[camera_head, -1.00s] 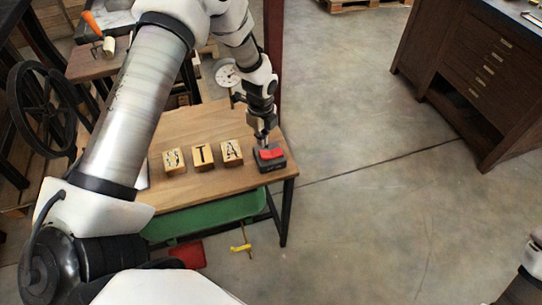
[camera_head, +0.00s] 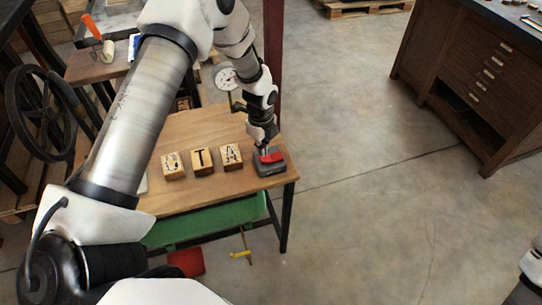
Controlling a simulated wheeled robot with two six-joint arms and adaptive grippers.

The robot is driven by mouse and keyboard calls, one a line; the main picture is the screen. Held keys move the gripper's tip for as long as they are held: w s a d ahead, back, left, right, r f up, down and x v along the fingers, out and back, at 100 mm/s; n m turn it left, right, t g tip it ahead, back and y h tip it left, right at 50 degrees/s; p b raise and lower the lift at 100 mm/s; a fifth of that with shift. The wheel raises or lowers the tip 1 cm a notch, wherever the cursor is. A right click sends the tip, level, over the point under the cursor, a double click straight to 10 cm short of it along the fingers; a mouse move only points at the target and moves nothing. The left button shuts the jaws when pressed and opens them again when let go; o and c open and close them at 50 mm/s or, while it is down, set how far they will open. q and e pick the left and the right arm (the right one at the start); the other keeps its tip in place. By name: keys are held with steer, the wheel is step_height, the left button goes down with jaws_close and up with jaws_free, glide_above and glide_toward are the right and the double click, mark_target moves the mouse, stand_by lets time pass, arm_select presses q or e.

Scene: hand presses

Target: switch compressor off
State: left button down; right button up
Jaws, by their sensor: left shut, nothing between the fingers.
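A dark switch box with a red rocker (camera_head: 272,157) sits at the right front corner of the wooden table (camera_head: 215,203). I take this box to be the compressor switch; no label can be read. My left gripper (camera_head: 263,150) is shut and empty, pointing down at the left side of the red rocker. Its tips are at or just above the rocker; I cannot tell whether they touch. Of my right arm only a part shows at the lower right edge, and its gripper is out of view.
Several lettered wooden blocks stand on the table left of the switch, among them a T block (camera_head: 203,162) and an A block (camera_head: 231,157). A handwheel (camera_head: 40,110) stands at the left. A dark drawer cabinet (camera_head: 480,75) is at the right. The floor between is clear.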

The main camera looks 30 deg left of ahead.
mark_target(262, 158)
arm_select(q)
steer(key=shift+f+b, duration=0.85)
steer(key=shift+f, duration=0.4)
stand_by(0.9)
steer(key=shift+r, duration=0.15)
step_height(262, 158, up, 7)
steer(key=p, duration=0.5)
stand_by(0.4)
